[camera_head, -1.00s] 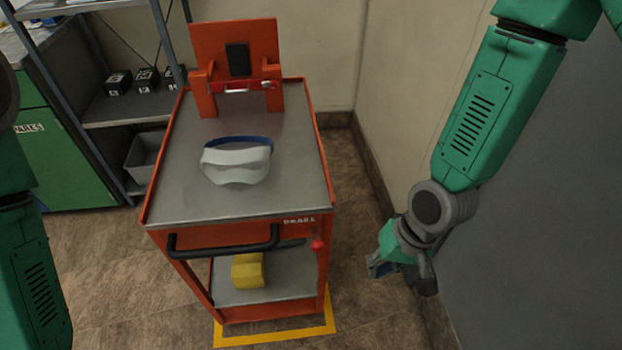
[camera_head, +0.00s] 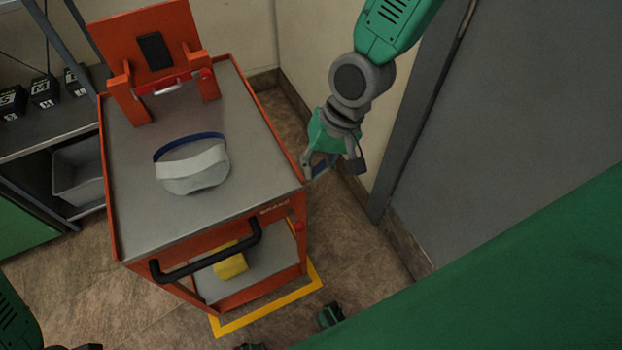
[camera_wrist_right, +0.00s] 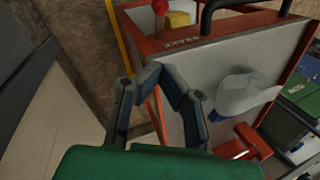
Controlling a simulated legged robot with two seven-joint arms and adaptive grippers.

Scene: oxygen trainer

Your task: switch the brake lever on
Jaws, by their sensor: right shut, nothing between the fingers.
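The brake lever's red knob (camera_head: 299,226) is at the front right corner of the orange cart (camera_head: 112,190), beside the BRAKE label (camera_head: 274,209). The red knob also shows at the top of the right wrist view (camera_wrist_right: 160,6). The rest of the lever is hard to make out. My right gripper (camera_head: 332,170) is shut and empty, just right of the cart's right edge in the head view, above and apart from the knob. In the right wrist view, its fingertips (camera_wrist_right: 163,70) appear in front of the cart's side.
A white mask with a blue band (camera_head: 192,165) lies on the cart top. A black push handle (camera_head: 210,258) crosses the front, left of the knob. A yellow block (camera_head: 230,262) sits on the lower shelf. A grey door (camera_head: 500,130) stands at the right.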

